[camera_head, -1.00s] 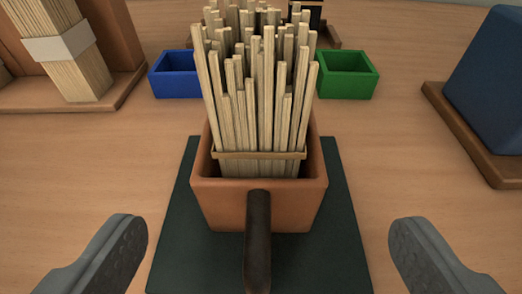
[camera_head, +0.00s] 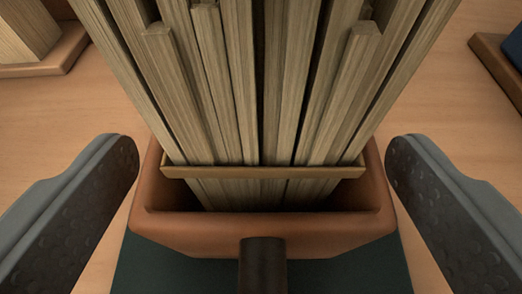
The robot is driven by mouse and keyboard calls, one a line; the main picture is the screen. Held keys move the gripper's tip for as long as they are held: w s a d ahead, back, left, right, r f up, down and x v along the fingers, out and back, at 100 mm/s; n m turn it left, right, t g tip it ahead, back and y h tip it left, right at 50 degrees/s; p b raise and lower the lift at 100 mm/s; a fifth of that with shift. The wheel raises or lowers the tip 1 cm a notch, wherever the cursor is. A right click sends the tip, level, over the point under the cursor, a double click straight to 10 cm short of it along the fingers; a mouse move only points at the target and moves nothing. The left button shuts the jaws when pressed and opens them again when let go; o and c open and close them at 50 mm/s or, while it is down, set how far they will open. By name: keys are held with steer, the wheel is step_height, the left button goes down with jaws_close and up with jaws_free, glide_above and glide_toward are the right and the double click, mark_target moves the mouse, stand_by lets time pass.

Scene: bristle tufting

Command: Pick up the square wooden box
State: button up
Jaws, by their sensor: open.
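The square wooden box (camera_head: 200,234) is orange-brown and stands upright on a dark green mat (camera_head: 160,272). A dark handle (camera_head: 263,266) sticks out from its near side. A bundle of pale square sticks (camera_head: 250,90) stands in the box, with a thin wooden band (camera_head: 265,173) across its front. My gripper (camera_head: 262,165) is open, with one grey finger on each side of the box. The fingertips are close to the box's left and right walls. I cannot tell whether they touch. The sticks hide the back of the box.
A wooden holder (camera_head: 50,62) with pale sticks stands at the upper left. Part of a dark blue object (camera_head: 514,45) on a brown base (camera_head: 497,62) shows at the upper right. Bare wooden tabletop (camera_head: 60,110) lies on both sides of the box.

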steer(key=c, duration=1.1)
steer(key=shift+c, duration=0.2)
steer(key=shift+r, duration=0.1)
step_height(320, 180, up, 10)
